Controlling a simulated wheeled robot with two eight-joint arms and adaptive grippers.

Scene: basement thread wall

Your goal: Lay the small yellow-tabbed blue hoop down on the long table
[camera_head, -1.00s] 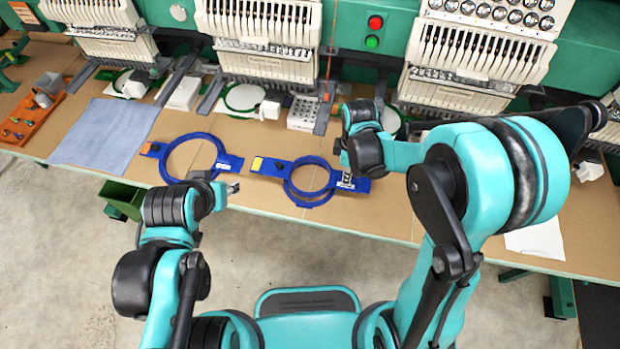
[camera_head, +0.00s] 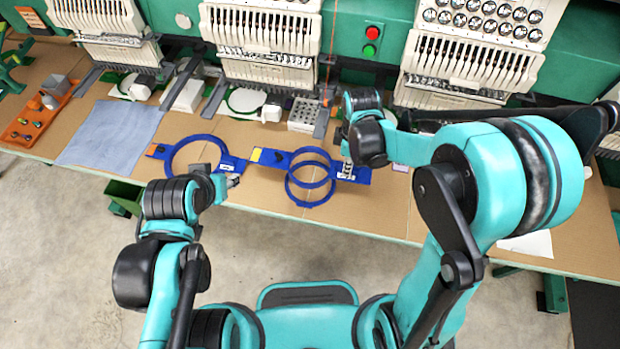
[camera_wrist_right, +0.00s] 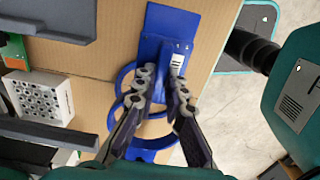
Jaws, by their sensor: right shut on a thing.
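The yellow-tabbed blue hoop (camera_head: 272,156) is over the long table (camera_head: 385,215), its tab to the left. My right gripper (camera_wrist_right: 161,82) is shut on its right-hand bracket, also seen in the wrist view (camera_wrist_right: 166,30). Two blue rings overlap there; the lower ring (camera_head: 310,205) is offset toward the front edge. I cannot tell whether it is a separate piece, or whether the held hoop touches the table. My left gripper (camera_head: 231,177) is by the right end of a second blue hoop (camera_head: 180,151) with an orange tab; its jaws are unclear.
A blue cloth (camera_head: 108,133) and an orange tray (camera_head: 38,122) of small items lie at left. Embroidery machines (camera_head: 265,45) line the back, with a grey perforated block (camera_head: 304,115) before them. Bare table shows in front of the hoops. A green bin (camera_head: 122,193) is below the edge.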

